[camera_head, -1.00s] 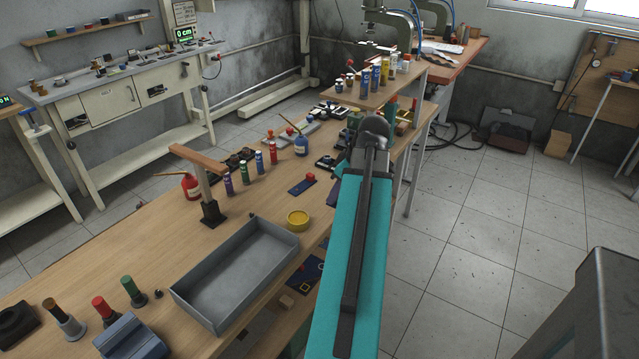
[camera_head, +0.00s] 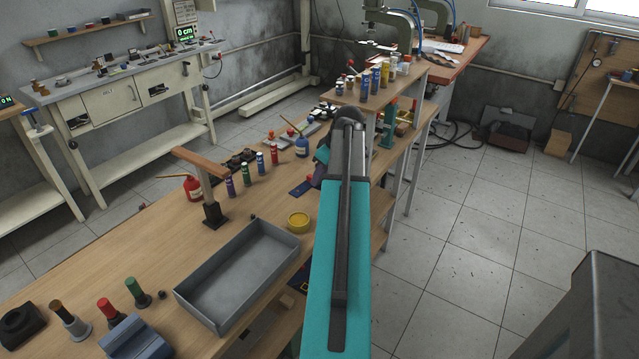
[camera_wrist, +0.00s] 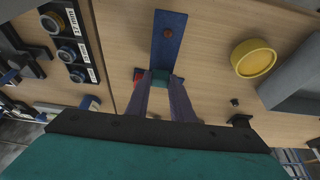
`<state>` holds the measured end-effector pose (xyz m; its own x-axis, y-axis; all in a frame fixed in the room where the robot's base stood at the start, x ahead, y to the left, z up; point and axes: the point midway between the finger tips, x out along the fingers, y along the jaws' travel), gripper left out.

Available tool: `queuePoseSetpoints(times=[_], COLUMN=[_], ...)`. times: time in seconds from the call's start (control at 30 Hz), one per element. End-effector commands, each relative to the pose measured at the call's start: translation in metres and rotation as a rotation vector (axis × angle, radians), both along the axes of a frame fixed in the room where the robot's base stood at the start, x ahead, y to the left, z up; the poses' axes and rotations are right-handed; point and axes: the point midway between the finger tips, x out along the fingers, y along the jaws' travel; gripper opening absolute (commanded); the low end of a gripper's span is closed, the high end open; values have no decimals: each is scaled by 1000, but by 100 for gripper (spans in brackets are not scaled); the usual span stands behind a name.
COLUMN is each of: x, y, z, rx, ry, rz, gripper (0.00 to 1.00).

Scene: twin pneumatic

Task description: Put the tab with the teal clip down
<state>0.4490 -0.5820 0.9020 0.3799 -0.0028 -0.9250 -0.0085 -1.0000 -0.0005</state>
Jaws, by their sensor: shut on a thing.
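The blue tab (camera_wrist: 169,35) shows in the wrist view as a long flat strip with a dark reddish spot near its far end. Its teal clip (camera_wrist: 161,76) sits at the near end, between the fingertips of my gripper (camera_wrist: 162,80), which is shut on it. The tab is over the wooden bench top; I cannot tell whether it touches the wood. In the head view my arm hides most of the gripper. A dark blue piece (camera_head: 300,189) shows just left of the arm, but I cannot tell whether it is the held tab.
A yellow round tub (camera_wrist: 254,58) and a grey tray (camera_head: 238,278) are right of the tab in the wrist view. A small red thing (camera_wrist: 139,74) is close to the left finger. A labelled panel with round fittings (camera_wrist: 72,52) lies farther left. Bare wood surrounds the tab's far end.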

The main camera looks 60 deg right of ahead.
Motion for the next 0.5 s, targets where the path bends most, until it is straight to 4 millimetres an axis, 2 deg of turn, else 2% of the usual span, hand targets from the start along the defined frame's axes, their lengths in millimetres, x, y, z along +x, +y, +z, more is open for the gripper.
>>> queuePoseSetpoints(times=[0.5], x=[1], y=[0], z=[-5], rx=[1], ry=[0], rz=[0], gripper=[0])
